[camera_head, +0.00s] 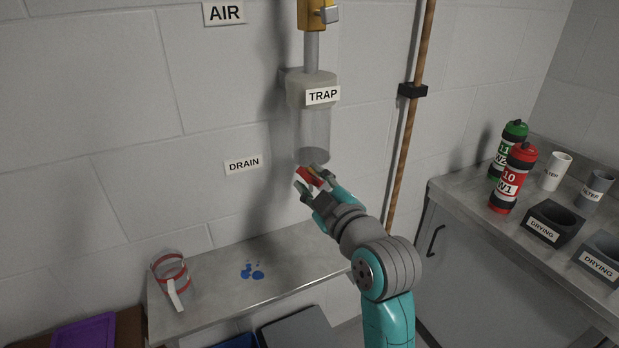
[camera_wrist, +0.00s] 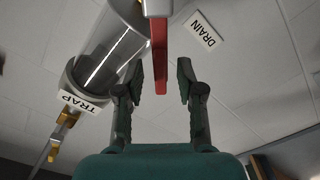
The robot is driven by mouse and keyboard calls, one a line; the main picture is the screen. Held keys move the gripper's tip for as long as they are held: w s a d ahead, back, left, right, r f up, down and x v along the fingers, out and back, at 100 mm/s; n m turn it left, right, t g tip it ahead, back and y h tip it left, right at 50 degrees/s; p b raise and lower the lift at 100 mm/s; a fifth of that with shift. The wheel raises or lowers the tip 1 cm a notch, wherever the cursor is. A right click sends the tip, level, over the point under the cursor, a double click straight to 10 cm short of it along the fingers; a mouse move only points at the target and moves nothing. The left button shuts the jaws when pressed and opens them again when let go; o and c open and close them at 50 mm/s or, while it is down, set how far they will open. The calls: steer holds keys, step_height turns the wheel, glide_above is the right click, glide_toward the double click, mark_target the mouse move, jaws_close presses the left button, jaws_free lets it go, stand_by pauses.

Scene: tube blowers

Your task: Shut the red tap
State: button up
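The red tap (camera_head: 309,175) is at the bottom of the clear trap cylinder (camera_head: 314,130), by the wall. In the wrist view its red lever (camera_wrist: 160,50) extends from a pale fitting at the top edge and its free end lies between my two fingers. My gripper (camera_head: 316,182) is at the tap, partly covering it in the head view. In the wrist view my gripper (camera_wrist: 160,82) is open, with a gap visible on both sides of the lever. The trap cylinder also shows in the wrist view (camera_wrist: 110,45), left of the lever.
A brown pipe (camera_head: 409,140) runs down the wall right of the trap. A right-hand bench (camera_head: 470,203) bears bottles and drying holders.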

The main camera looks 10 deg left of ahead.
steer(key=shift+w+a, duration=0.45)
steer(key=shift+w, duration=0.1)
jaws_close()
steer(key=shift+f, duration=0.1)
steer(key=shift+s+a+f+n, duration=0.25)
steer(key=shift+f+n, duration=0.5)
steer(key=shift+n, duration=0.8)
steer(key=shift+s+a+f+n, duration=0.1)
steer(key=shift+a+f+n, duration=0.15)
steer(key=shift+f+n, duration=0.85)
steer(key=shift+s+a+f+n, duration=0.25)
steer(key=shift+f+n, duration=0.1)
steer(key=shift+n, duration=1.6)
jaws_free()
